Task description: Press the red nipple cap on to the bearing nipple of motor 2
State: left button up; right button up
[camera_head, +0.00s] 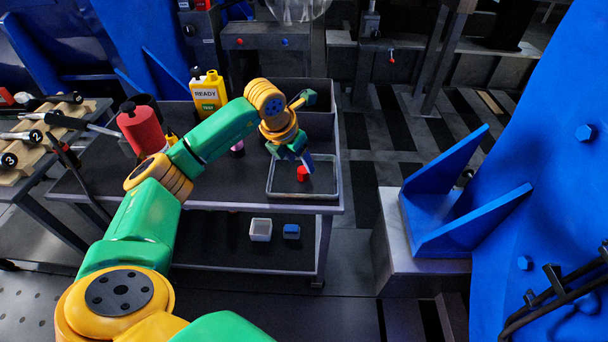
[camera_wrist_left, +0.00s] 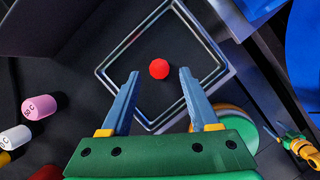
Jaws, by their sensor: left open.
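The red nipple cap (camera_head: 302,174) lies in a shallow rimmed tray (camera_head: 271,191) at the right end of the cart top. It also shows in the left wrist view (camera_wrist_left: 159,69), inside the tray outline. My left gripper (camera_head: 300,165) points down over the tray. In the left wrist view its two blue-grey fingers (camera_wrist_left: 159,74) are apart, and the cap appears between their tips with clear gaps on both sides. No bearing nipple can be made out, and I cannot tell which machine is motor 2.
A yellow "READY" bottle (camera_head: 208,92) and a red cylinder (camera_head: 141,128) stand on the cart left of the tray. A pink capped piece (camera_wrist_left: 40,106) lies left of the tray. A large blue housing (camera_head: 545,180) with a bracket (camera_head: 455,195) stands at the right.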

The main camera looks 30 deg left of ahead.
aim_at(302, 169)
pick_arm(q)
jog(key=x, duration=0.4)
jog(key=shift+s+a, duration=0.15)
grip_shut()
